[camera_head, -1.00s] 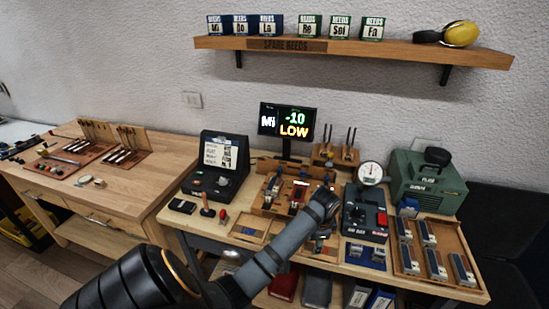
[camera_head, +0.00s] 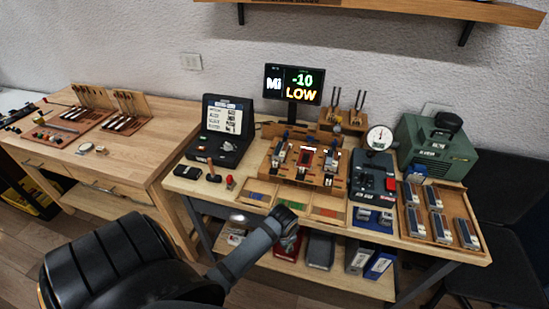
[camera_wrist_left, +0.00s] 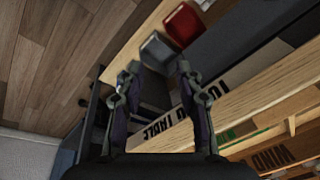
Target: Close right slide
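The wooden fixture (camera_head: 305,160) stands in the middle of the right-hand workbench, under the small screen, with several narrow slide-like parts on it. The right one (camera_head: 330,165) shows in the head view; whether it is open or closed is too small to tell. My right gripper is not in view.
The screen (camera_head: 292,84) reads "Mi -10 LOW". A black control box (camera_head: 373,185) and a wooden tray (camera_head: 440,215) of metal parts lie right of the fixture. Three shallow trays (camera_head: 292,205) line the bench front. A lower shelf (camera_head: 340,284) holds binders and boxes.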

